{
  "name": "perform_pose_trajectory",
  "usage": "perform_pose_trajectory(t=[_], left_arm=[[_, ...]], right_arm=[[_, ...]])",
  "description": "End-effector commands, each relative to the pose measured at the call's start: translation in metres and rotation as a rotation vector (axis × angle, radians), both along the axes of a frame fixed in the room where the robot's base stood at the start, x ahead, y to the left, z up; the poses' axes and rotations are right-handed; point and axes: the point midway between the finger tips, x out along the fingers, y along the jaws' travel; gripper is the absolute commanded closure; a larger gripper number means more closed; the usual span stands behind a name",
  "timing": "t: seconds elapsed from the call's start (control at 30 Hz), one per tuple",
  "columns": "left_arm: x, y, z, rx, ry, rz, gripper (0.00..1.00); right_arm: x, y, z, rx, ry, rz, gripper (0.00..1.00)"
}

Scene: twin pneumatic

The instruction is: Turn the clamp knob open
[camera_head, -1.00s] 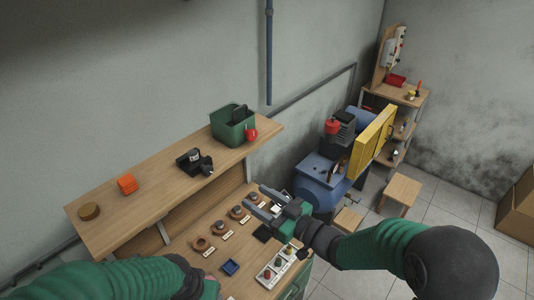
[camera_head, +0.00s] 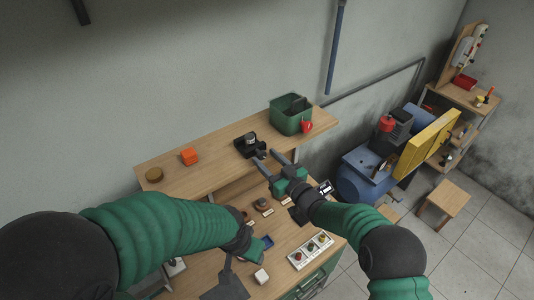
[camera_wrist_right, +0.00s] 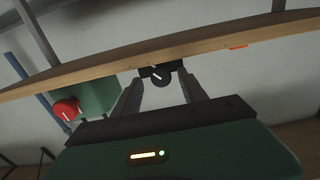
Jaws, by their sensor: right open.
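A black clamp device (camera_head: 246,146) sits near the front edge of the upper wooden shelf. Its round black knob, with a white line, shows in the right wrist view (camera_wrist_right: 161,77) below the shelf edge. My right gripper (camera_head: 268,160) is open just in front of the device. In the right wrist view its fingers (camera_wrist_right: 162,88) stand on either side of the knob, apart from it as far as I can tell. My left gripper (camera_head: 242,245) is low over the bench; its fingers are not clear.
A green bin (camera_head: 290,113) with a red knob (camera_head: 307,127) stands at the shelf's right end. An orange block (camera_head: 189,156) and a brown disc (camera_head: 154,174) lie to the left.

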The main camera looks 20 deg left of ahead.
Motion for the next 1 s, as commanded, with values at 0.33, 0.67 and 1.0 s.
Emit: perform_pose_trajectory(t=[0.33,0.67,1.0], left_arm=[[0.000,0.000,0.001,0.000,0.000,0.000,0.43],[0.000,0.000,0.001,0.000,0.000,0.000,0.43],[0.000,0.000,-0.025,0.000,0.000,0.000,0.43]], right_arm=[[0.004,0.005,-0.002,-0.001,0.002,-0.001,0.54],[0.003,0.004,-0.001,0.000,0.001,-0.001,0.97],[0.003,0.003,-0.008,-0.034,-0.064,-0.001,1.00]])
